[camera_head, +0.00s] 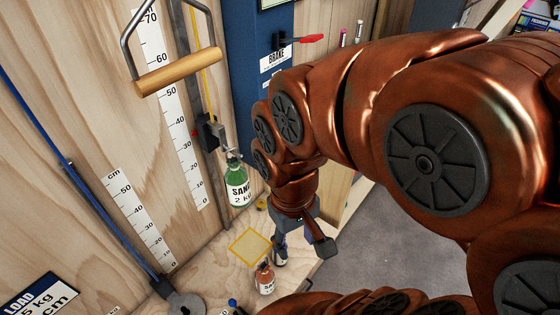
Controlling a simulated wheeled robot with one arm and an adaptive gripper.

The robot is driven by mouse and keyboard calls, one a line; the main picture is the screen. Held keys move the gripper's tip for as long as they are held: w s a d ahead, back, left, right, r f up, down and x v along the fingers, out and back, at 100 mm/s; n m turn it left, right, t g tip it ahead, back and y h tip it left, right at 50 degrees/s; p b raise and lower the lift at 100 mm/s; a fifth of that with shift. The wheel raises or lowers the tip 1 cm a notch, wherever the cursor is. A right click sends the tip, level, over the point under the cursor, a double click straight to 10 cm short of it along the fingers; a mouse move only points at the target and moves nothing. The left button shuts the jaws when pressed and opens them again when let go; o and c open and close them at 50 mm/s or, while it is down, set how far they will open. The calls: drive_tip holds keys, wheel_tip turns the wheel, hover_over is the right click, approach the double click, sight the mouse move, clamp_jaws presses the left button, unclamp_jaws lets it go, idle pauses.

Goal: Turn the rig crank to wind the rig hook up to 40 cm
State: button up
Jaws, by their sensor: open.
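A green bottle (236,182) marked SAND 2 kg hangs upright on the rig hook (229,151), beside the taller cm scale (178,115). A dark block (209,131) with a small red mark rides the rail above it. The mark appears between 30 and 40 on the scale, though the slanted view makes the reading rough. My gripper (303,240) points down, to the right of and lower than the green bottle. It is open, with one dark finger to the right. I cannot make out the rig crank; my arm covers much of that area.
A brake lever (305,39) with a red grip is on the blue column (246,70). A wooden-handled bar (178,73) hangs at the upper left. An orange bottle (264,279) stands below my gripper, near a yellow square outline (250,231).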

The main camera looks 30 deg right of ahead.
drive_tip(key=w+d+f+t+h+b, duration=0.5)
drive_tip(key=w+d+b, duration=0.6)
drive_tip(key=w+d, duration=0.6)
drive_tip(key=w+d+f+t+h+b, duration=0.25)
drive_tip(key=w+d+t+b, duration=0.7)
drive_tip(key=w+d, duration=0.65)
drive_tip(key=w+d+f+n+t+y+b, duration=0.1)
drive_tip(key=w+f+n+y+b, duration=0.15)
drive_tip(key=f+b, duration=0.3)
drive_tip(key=w+d+f+n+t+y+b, duration=0.2)
drive_tip(key=f+y+b, duration=0.1)
drive_tip(key=f+b, duration=0.25)
drive_tip(key=s+a+f+n+y+b, duration=0.2)
drive_tip(key=f+y+b, duration=0.2)
drive_tip(key=f+b, duration=0.15)
drive_tip(key=s+a+f+n+y+b, duration=0.2)
drive_tip(key=f+y+b, duration=0.2)
drive_tip(key=f+y, duration=0.15)
drive_tip(key=shift+m+t+h, duration=0.25)
drive_tip(key=shift+h, duration=0.4)
drive_tip(key=x, duration=0.1)
drive_tip(key=b+x, duration=0.1)
drive_tip(key=x, duration=0.3)
drive_tip(key=shift+w+d+f+b, duration=0.2)
drive_tip(key=shift+w+f+b, duration=0.05)
drive_tip(key=shift+w+b, duration=0.1)
drive_tip(key=shift+x, duration=0.8)
drive_tip(key=shift+r, duration=0.15)
